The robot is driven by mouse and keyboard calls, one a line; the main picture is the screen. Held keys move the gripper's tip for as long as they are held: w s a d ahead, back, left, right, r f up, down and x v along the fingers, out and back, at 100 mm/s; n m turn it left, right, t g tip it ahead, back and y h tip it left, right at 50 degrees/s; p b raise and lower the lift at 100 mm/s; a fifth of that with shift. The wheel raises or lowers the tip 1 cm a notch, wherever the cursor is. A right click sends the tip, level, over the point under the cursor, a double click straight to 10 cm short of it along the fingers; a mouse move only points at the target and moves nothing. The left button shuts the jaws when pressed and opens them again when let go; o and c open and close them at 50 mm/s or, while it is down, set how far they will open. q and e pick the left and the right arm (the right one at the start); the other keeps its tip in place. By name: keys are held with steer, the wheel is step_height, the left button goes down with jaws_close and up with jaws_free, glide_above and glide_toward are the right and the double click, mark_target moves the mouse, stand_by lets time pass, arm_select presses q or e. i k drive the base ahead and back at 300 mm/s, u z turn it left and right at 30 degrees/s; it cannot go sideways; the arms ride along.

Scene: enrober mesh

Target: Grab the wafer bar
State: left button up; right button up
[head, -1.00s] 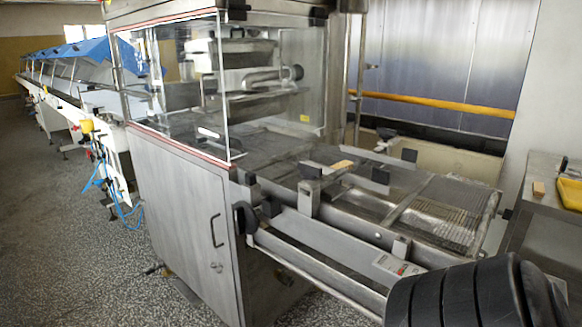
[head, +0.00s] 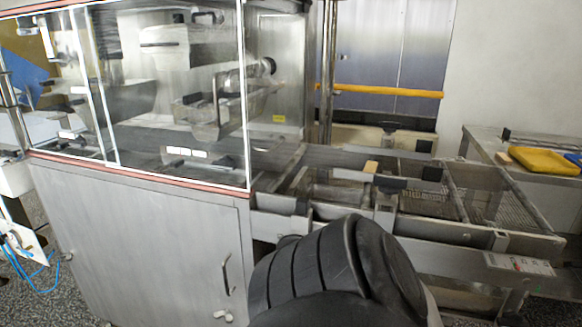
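A small tan block that looks like the wafer bar (head: 371,167) lies on the enrober's mesh conveyor (head: 430,200), near the machine's opening. It is small in the head view, and dark blocks stand close to it. Neither of my grippers is in view. A black ribbed part of my own arm fills the bottom middle of the picture, in front of the conveyor's near side. It hides part of the conveyor frame below the bar.
The enrober cabinet (head: 140,235) with its clear guard takes up the left side. A steel side table (head: 483,145) at the right holds a yellow tray (head: 545,161) and a small tan piece (head: 505,158). A yellow rail (head: 390,91) runs behind the conveyor.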

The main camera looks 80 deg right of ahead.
mark_target(371, 166)
steer(key=z, duration=2.2)
